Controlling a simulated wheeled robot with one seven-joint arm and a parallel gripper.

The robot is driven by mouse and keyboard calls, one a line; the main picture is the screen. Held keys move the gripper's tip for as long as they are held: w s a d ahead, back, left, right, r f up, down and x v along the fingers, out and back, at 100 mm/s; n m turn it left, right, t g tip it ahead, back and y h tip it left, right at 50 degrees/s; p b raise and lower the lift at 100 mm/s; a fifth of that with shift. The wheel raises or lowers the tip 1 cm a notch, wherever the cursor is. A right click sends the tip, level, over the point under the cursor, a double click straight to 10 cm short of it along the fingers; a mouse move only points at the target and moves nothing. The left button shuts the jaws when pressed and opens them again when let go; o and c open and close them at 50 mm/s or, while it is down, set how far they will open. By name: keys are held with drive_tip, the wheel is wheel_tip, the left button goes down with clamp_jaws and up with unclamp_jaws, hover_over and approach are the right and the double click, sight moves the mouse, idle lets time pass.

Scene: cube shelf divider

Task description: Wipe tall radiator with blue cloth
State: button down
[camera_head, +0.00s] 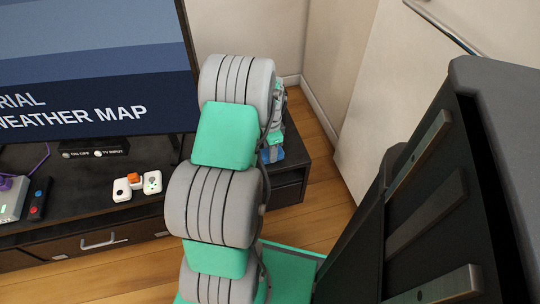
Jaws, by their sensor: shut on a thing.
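My grey and green arm rises through the middle of the view and hides most of what is behind it. Just right of it, a small part of what looks like my gripper (272,138) shows above the right end of the dark TV stand. A small patch of blue at its lower end looks like the blue cloth (273,155), with the gripper shut on it. The fingers are mostly hidden, and I cannot tell whether the cloth touches anything. I cannot make out a tall radiator for certain.
A dark unit with metal bars (427,216) stands close on the right. A white panel (385,100) is behind it. The TV stand (85,215) holds a screen (90,60), a remote (38,198) and small white devices (137,185). Wooden floor (322,165) is clear between them.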

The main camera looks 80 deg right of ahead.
idle(0.3)
drive_tip(key=shift+r+p, duration=1.9)
drive_tip(key=shift+r, duration=0.6)
